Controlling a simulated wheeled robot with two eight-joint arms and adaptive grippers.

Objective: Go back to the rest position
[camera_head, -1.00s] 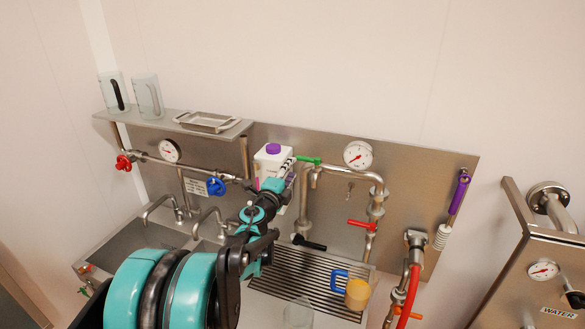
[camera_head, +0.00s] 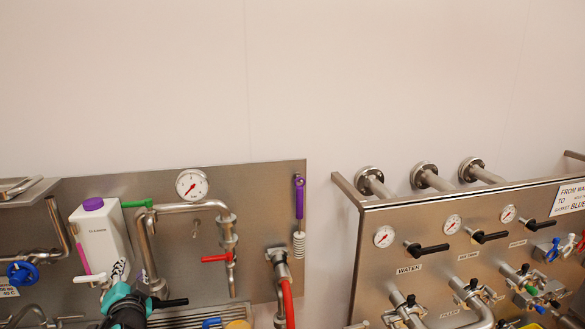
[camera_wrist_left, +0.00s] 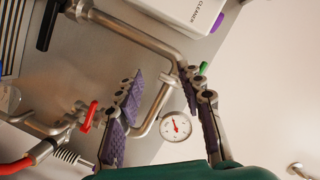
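My left gripper (camera_head: 110,278) shows at the bottom left of the head view, in front of the white cleaner box with a purple cap (camera_head: 102,235). In the left wrist view its two purple-padded fingers (camera_wrist_left: 164,82) stand apart with nothing between them except background piping and a gauge. The left gripper is open and empty. The cleaner box also shows at the top of the wrist view (camera_wrist_left: 185,12), apart from the fingers. My right gripper is not in view.
A steel panel carries a pressure gauge (camera_head: 192,184), a bent pipe (camera_head: 185,207), a red-handled valve (camera_head: 216,258) and a red hose (camera_head: 289,305). A purple-handled brush (camera_head: 299,205) hangs there. A water valve panel (camera_head: 450,262) stands at right. The wall above is bare.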

